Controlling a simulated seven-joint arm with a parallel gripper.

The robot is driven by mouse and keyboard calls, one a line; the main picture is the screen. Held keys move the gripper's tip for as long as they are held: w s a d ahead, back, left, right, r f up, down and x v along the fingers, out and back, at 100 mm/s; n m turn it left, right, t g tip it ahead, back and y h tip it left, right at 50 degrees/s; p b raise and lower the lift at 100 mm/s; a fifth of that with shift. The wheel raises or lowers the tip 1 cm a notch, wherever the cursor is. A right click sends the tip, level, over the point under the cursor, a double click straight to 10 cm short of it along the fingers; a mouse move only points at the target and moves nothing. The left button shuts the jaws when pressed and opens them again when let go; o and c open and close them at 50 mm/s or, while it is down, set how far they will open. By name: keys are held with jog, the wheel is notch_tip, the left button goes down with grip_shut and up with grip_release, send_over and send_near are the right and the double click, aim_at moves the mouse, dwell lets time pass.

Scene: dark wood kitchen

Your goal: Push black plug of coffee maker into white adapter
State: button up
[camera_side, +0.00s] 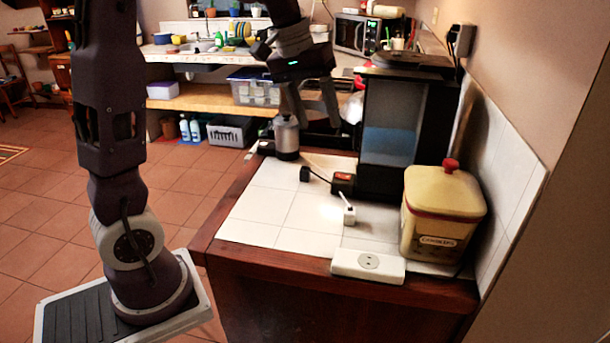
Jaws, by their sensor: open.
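The black coffee maker (392,135) stands on the white tiled counter near the wall. A small black plug (305,174) lies on the tiles to its left, with a dark cord running right toward a small dark block (342,183) with a reddish face. A small white block (349,215) with a short pale stem sits nearer the front. A white outlet box (368,266) lies at the front edge; which of these two is the adapter I cannot tell. My gripper (316,122) is open, fingers down, above and behind the black plug and apart from it.
A cream cookie jar (442,212) with a red knob stands at the right by the wall. A metal canister (286,137) stands at the back left, close to my gripper. The left front tiles are clear up to the wooden edge (225,215).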

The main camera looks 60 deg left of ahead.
jog(key=w+a+f+n+g, duration=0.1)
jog(key=w+a+f+n, duration=0.1)
jog(key=w+a+f, duration=0.6)
jog(key=g+y, duration=0.2)
send_over(305, 169)
jog(key=shift+n, duration=0.3)
jog(key=f, duration=1.1)
jog(key=shift+w+d+f, duration=0.2)
jog(key=shift+w+f, duration=0.05)
jog(key=shift+f, duration=0.1)
jog(key=shift+f, duration=0.9)
jog(key=f, duration=0.5)
jog(key=shift+s+a+f, duration=0.1)
jog(key=shift+s+a, duration=0.1)
jog(key=shift+a, duration=0.1)
